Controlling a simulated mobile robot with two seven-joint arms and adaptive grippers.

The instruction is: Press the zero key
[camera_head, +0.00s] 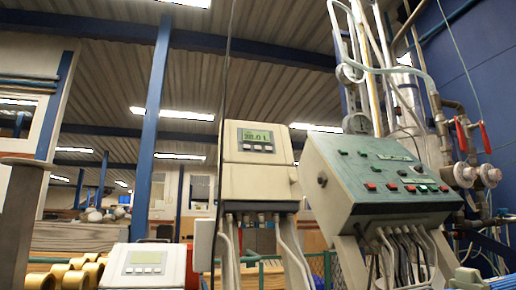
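A pale upright meter (255,160) stands at the centre, with a lit greenish display (256,135) showing digits that I cannot read surely. Small keys seem to lie just under the display, too small to tell which is the zero key. A second pale meter (146,266) sits lower left, its screen (147,257) facing me and its lower part cut off by the frame edge. A sloped green control panel (385,175) with red, black and green buttons stands at right; its labels are not legible. Neither of my grippers is in view.
Cables (290,255) hang below the central meter and the control panel. Pipes with red valve handles (484,137) rise at the right. A blue post (152,130) stands behind, left of the central meter. Yellow rolls (75,275) lie at lower left.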

